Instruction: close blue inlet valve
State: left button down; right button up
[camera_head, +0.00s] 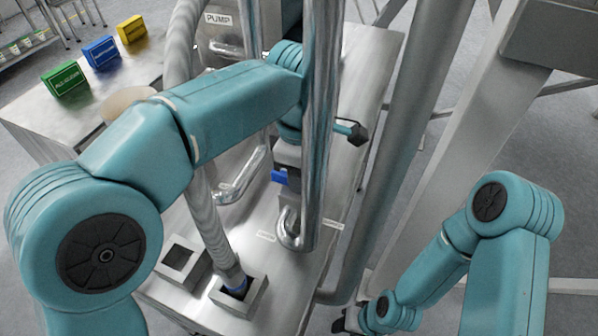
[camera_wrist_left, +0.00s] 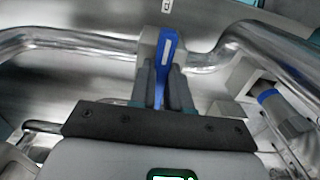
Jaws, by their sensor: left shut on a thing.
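The blue valve handle (camera_head: 280,176) shows as a small blue piece on the shiny pipework, beside a tall steel pipe. In the left wrist view, the blue handle (camera_wrist_left: 166,58) is a slotted lever. The bent inlet pipe (camera_wrist_left: 75,40) runs left and right of it, and the lever looks crosswise to the pipe. My left gripper (camera_wrist_left: 166,88) is shut on the blue handle, with one finger on each side. In the head view, my left gripper (camera_head: 287,165) is partly hidden by the tall pipe. My right gripper (camera_head: 342,320) is low at the bottom edge, its fingers not clear.
The tall steel pipe (camera_head: 321,100) stands close to my left wrist. A ribbed hose (camera_head: 208,215) ends at a square socket (camera_head: 250,303) on the steel table. Green (camera_head: 66,79), blue (camera_head: 101,52) and yellow (camera_head: 132,30) boxes stand on a side table. A thick grey post (camera_head: 405,130) is at right.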

pick_arm(q)
jog(key=shift+r, duration=0.1)
jog(key=c, duration=1.1)
grip_release()
jog(key=shift+d, duration=0.1)
jog(key=shift+r, duration=0.15)
notch_tip(320, 180, up, 16)
jog(key=p, duration=0.3)
jog(key=shift+p, duration=0.35)
jog(key=shift+s, duration=0.1)
